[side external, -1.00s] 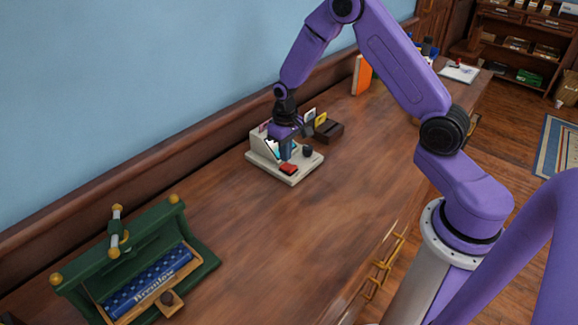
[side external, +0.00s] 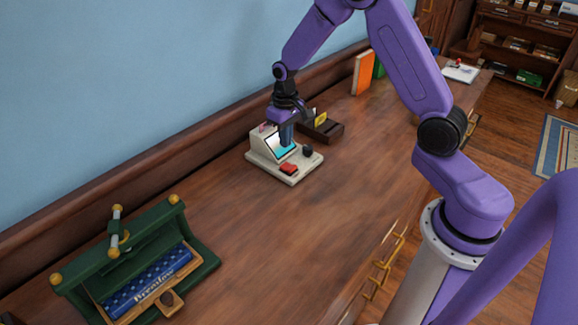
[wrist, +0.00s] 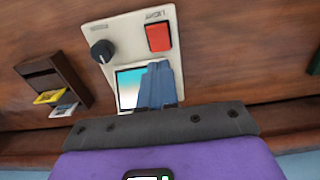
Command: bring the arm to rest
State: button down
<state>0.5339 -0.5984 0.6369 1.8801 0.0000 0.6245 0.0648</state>
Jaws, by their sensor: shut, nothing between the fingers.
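My gripper (side external: 287,136) is shut and empty, pointing down over a small beige device on the wooden counter. The beige device (side external: 258,150) has a tilted screen (side external: 281,147), a red button (side external: 289,169) and a dark knob (side external: 308,151). In the wrist view my closed fingers (wrist: 157,84) cover part of the screen (wrist: 130,88). The red button (wrist: 159,37) and the knob (wrist: 102,51) show clear of the fingers. I cannot tell whether the fingertips touch the device.
A dark card holder (side external: 329,131) stands just behind the device, with a yellow card (side external: 321,119). A green case with a blue cushion (side external: 145,285) sits at the front left. An orange book (side external: 362,73) stands farther back. The middle of the counter (side external: 250,230) is clear.

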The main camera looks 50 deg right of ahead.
jog(key=s+a+r+n, duration=0.3)
jog(key=s+a+r, duration=0.2)
jog(key=s+a, duration=0.15)
jog(key=s+a+r+n, duration=0.3)
jog(key=s+a+r, duration=0.2)
jog(key=s, duration=0.3)
jog(key=s+d+r+n, duration=0.1)
jog(key=s+r+n, duration=0.2)
jog(key=s, duration=1.5)
jog(key=n, duration=0.3)
jog(key=shift+d+r+n, duration=0.2)
jog(key=shift+d+n, duration=0.1)
jog(key=shift+d, duration=0.1)
